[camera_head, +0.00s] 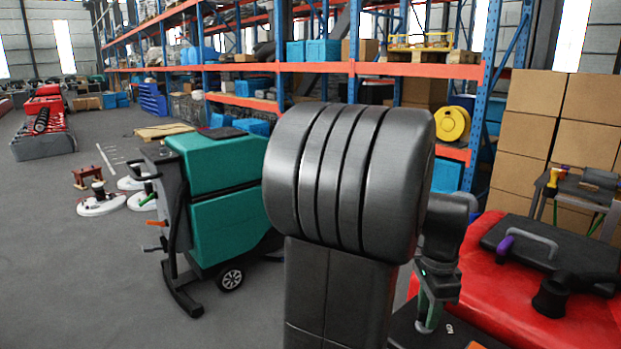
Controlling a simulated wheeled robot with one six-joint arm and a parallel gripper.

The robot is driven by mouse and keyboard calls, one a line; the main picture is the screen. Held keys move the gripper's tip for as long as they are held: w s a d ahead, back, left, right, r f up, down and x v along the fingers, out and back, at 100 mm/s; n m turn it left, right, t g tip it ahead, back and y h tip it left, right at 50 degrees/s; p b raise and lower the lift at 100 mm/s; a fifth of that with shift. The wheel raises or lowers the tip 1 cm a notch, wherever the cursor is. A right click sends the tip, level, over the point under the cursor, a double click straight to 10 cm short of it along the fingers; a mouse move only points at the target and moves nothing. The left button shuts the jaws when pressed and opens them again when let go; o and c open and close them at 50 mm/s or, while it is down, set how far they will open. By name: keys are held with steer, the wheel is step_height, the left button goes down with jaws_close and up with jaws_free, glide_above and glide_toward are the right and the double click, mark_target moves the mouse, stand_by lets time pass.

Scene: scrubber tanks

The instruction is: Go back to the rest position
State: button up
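My own arm fills the middle of the head view, with a large dark grey ribbed link in front. Behind it, to the right, a smaller dark part of my arm hangs down. Its lower end, with greenish parts, appears to be my gripper (432,312), low over a dark surface beside the red scrubber machine (490,290). The fingers are small and partly hidden by my arm, so I cannot tell whether they are open or shut, or whether they hold anything.
A green scrubber (225,215) stands left of my arm. A black lid (540,250) with a purple-marked handle is on the red machine. Blue-orange shelving (420,71) and stacked cardboard boxes (535,105) stand behind. Round white-based machines (100,204) stand at left; the left foreground floor is clear.

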steer(key=n+b, duration=0.1)
steer(key=n, duration=0.3)
steer(key=n+b, duration=0.1)
steer(key=n, duration=0.2)
steer(key=shift+n, duration=0.4)
step_height(320, 180, up, 11)
steer(key=shift+f, duration=0.1)
